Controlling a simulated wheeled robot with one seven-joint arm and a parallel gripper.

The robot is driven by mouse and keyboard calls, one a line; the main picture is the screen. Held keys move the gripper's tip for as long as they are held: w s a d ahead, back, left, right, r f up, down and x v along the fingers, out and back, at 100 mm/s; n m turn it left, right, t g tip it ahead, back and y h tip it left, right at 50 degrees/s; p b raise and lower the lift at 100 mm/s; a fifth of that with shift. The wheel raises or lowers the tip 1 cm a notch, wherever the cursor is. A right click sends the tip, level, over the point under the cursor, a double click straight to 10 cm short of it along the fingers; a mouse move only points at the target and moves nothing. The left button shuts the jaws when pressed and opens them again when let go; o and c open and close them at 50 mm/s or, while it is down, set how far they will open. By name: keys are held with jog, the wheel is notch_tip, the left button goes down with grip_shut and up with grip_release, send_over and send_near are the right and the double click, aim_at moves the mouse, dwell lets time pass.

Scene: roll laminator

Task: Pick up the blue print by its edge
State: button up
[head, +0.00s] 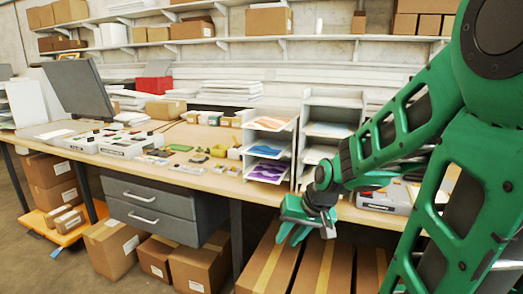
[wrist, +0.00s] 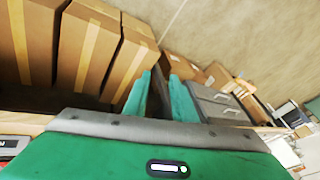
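The blue print (head: 265,151) lies flat in the middle level of a white tray rack (head: 247,137) on the workbench, in the head view. A print with red tones (head: 271,123) lies in the level above it and a purple print (head: 268,171) in the level below. My gripper (head: 297,232) is in front of the bench edge, lower than the rack and to its right. In the wrist view its two teal fingers (wrist: 164,97) stand apart with nothing held between them. The wrist view does not show the blue print.
A second white rack (head: 329,130) stands just right of the first. The workbench (head: 222,183) holds several small items left of the racks. Grey drawers (head: 150,203) hang below it. Large cardboard boxes (head: 325,265) stand on the floor beneath my gripper.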

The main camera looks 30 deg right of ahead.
jog(key=w+a+r+m+t+y, duration=0.1)
jog(key=w+a+t, duration=0.15)
jog(key=w, duration=0.65)
jog(key=m+t+h, duration=0.3)
jog(key=m+t, duration=0.7)
jog(key=m, duration=0.1)
send_near(262, 154)
jog(key=w, duration=0.8)
jog(key=shift+w+f, duration=0.15)
jog(key=shift+w, duration=0.1)
jog(key=shift+w+d, duration=0.1)
jog(key=shift+w, duration=0.55)
jog(key=shift+c, duration=0.7)
grip_shut()
